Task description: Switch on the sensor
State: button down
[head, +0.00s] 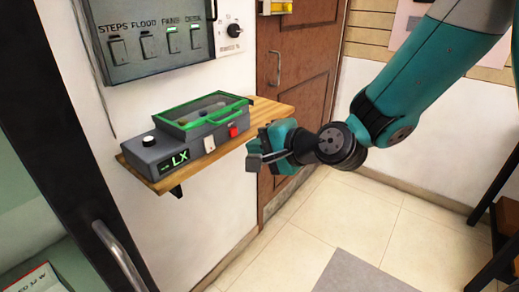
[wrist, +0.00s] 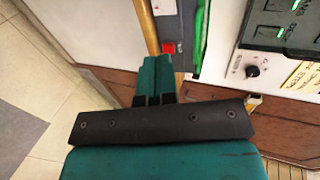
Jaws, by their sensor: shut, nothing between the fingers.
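My gripper (head: 258,160) is shut and empty, just right of the sensor and in front of the shelf edge. In the wrist view, its closed fingers (wrist: 156,78) lie just below the red button. I cannot tell whether they touch anything.
The wooden shelf (head: 272,112) juts from the white wall. Above it is a grey panel (head: 150,40) with several labelled switches, and a wall knob (head: 234,30) beside it. A brown door (head: 300,60) stands behind my gripper. The tiled floor is open at lower right.

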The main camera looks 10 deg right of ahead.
jog(key=shift+s+d+r, duration=0.15)
jog(key=shift+s+d, duration=0.05)
jog(key=shift+s, duration=0.1)
jog(key=s+d+r+n+g+h, duration=0.1)
jog(key=s+d+n+g+h, duration=0.1)
jog(key=s+n+g, duration=0.3)
jog(key=s+d+r+n+g+h, duration=0.2)
jog(key=s+n+g, duration=0.3)
jog(key=s+n, duration=0.7)
jog(key=s+d, duration=0.1)
jog(key=s, duration=0.5)
jog(key=shift+s+g+h, duration=0.25)
jog(key=shift+g+h, duration=0.05)
